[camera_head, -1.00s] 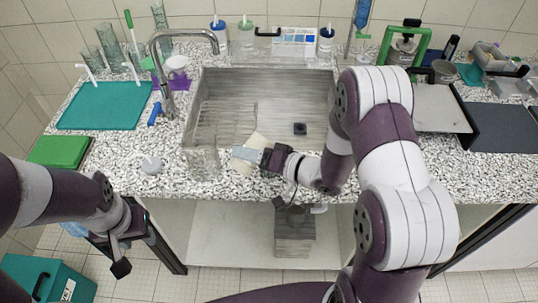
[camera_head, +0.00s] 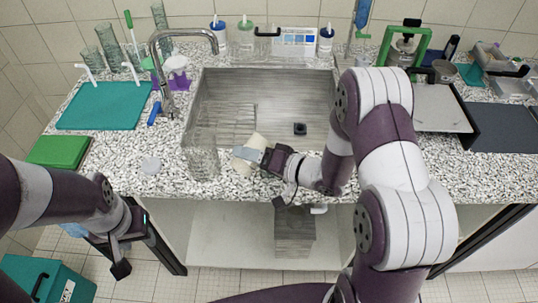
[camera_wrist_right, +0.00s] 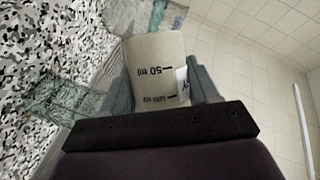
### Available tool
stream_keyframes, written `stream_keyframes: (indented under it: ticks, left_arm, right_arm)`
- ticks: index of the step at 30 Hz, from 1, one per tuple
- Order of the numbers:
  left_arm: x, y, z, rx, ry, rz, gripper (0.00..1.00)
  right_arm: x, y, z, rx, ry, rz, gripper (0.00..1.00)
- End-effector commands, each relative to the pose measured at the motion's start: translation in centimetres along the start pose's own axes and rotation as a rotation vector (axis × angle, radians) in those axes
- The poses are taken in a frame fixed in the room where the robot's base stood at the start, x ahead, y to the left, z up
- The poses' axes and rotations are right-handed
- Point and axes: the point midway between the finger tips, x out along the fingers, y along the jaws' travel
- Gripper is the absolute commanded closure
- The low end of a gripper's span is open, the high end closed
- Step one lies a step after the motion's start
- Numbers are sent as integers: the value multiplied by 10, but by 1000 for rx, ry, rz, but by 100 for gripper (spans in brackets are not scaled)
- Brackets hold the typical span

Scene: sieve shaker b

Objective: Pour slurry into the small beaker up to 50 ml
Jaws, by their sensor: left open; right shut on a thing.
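My right gripper (camera_head: 250,157) is shut on a cream-coloured beaker (camera_head: 253,143) above the sink's front edge. In the right wrist view the beaker (camera_wrist_right: 155,65) sits between the fingers, with a dark 50 ml mark, a smaller unreadable line and a white label; the print appears upside down. I cannot tell the slurry level in it. A clear glass beaker (camera_head: 202,160) stands just left of it at the sink's front left; glass also shows in the wrist view (camera_wrist_right: 65,100). I see no slurry in the clear glass. My left gripper (camera_head: 121,255) is open and empty, low in front of the counter.
The steel sink (camera_head: 290,95) lies behind the right gripper, with the tap (camera_head: 185,38) at its left. Glassware stands at the back left.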

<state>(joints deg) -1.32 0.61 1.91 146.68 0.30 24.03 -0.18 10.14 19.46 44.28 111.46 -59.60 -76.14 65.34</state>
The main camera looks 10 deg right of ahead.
Motion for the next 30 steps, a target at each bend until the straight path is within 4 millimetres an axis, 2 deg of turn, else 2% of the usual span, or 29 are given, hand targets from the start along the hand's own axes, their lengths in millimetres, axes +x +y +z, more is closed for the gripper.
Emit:
stream_keyframes:
  ticks: [30]
  left_arm:
    - [6,0,1,0,0,0,57]
  right_arm:
    - [1,2,1,59,0,-26,75]
